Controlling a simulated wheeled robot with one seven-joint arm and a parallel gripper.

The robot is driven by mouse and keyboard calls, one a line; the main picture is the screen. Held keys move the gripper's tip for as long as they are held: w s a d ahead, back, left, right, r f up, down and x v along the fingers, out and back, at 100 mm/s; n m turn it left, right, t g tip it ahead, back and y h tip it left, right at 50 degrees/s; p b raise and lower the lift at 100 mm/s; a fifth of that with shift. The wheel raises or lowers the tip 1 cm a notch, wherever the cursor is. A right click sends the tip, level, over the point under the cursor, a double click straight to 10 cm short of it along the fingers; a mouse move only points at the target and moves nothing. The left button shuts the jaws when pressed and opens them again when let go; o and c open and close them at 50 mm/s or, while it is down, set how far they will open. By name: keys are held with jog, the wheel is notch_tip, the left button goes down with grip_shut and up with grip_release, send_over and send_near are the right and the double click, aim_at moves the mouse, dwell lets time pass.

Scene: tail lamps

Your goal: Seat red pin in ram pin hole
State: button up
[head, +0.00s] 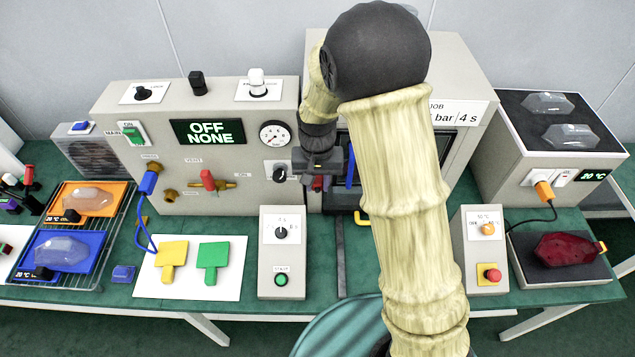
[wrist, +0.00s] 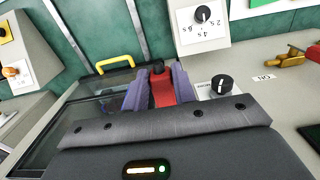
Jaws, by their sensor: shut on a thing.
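My gripper (head: 318,180) is in front of the gap between the grey control panel and the press cabinet, left of the cabinet's opening. In the wrist view, its two purple fingers (wrist: 160,90) are shut on the red pin (wrist: 162,92), which has a dark round end. Only a small part of red shows between the fingers in the head view. My arm covers much of the press cabinet (head: 321,60). I cannot make out the ram pin hole in either view.
A black knob (wrist: 221,85) is close beside the fingers. A yellow handle (wrist: 115,64) is on the press front. The control panel (head: 235,165) carries a red valve lever (head: 208,180) and a blue hose plug (head: 148,182). A timer box (head: 282,255) stands on the green bench in front.

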jog(key=shift+w, duration=0.3)
jog(key=shift+w+p, duration=0.3)
jog(key=shift+w, duration=0.5)
jog(key=shift+w, duration=0.2)
dwell(0.9)
jog(key=shift+w+d+p, duration=0.1)
jog(key=shift+w+p, duration=0.3)
jog(key=shift+w, duration=0.3)
jog(key=o, duration=1.1)
jog(key=shift+r, duration=0.1)
